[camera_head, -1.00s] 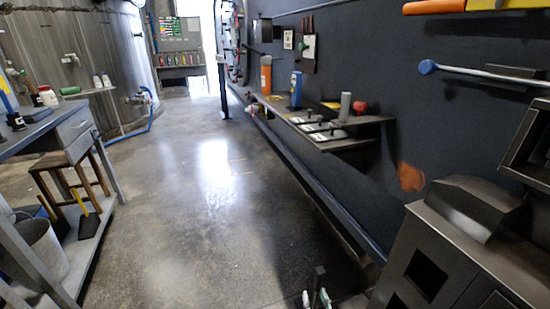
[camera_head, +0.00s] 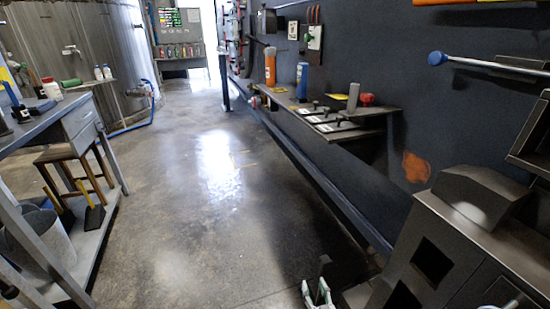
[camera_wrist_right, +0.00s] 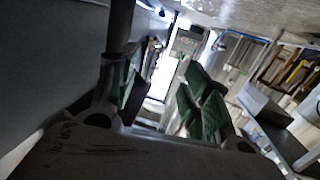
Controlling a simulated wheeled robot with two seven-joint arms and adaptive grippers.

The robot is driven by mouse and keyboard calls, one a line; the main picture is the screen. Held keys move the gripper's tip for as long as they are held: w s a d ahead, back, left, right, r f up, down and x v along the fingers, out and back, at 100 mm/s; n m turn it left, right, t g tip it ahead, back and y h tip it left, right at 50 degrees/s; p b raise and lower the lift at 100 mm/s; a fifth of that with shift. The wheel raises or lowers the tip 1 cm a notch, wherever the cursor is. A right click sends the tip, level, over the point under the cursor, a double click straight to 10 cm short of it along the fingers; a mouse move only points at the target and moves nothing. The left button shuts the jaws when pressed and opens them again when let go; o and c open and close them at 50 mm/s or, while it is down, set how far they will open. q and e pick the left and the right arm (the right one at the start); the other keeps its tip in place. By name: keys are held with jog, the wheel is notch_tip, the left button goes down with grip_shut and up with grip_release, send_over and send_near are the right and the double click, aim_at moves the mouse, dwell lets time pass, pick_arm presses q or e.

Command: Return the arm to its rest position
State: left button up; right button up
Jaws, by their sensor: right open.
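My right gripper (camera_head: 318,294) shows at the bottom edge of the head view, low over the floor and left of the grey metal machine (camera_head: 462,235). Its two fingers stand apart with nothing between them. In the right wrist view my right gripper (camera_wrist_right: 165,92) has its green-padded fingers spread, with the bright doorway and room seen between them. Most of the right arm is out of the head view. My left gripper does not show.
A wall shelf (camera_head: 375,125) with bottles and a red knob runs along the dark wall at right. A workbench (camera_head: 85,100), a wooden stool (camera_head: 75,155) and a grey bucket (camera_head: 45,240) stand at left. The concrete floor (camera_head: 190,220) between is clear.

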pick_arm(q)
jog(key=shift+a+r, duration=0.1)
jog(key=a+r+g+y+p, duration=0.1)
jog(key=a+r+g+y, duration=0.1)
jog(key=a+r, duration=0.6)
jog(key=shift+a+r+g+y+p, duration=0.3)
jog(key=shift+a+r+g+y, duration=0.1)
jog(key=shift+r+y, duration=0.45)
pick_arm(e)
jog(key=s+d+r+g+h, duration=0.1)
jog(key=s+d+r+g, duration=0.3)
jog(key=s, duration=0.5)
jog(key=s+d+r+g+h, duration=0.1)
jog(key=s+d+r+g, duration=0.3)
jog(key=s+r+g, duration=0.5)
jog(key=shift+s+r+g+h, duration=0.2)
jog(key=shift+s+g+h, duration=0.15)
jog(key=shift+s, duration=0.4)
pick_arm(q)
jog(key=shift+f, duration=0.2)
pick_arm(e)
jog(key=shift+f, duration=0.1)
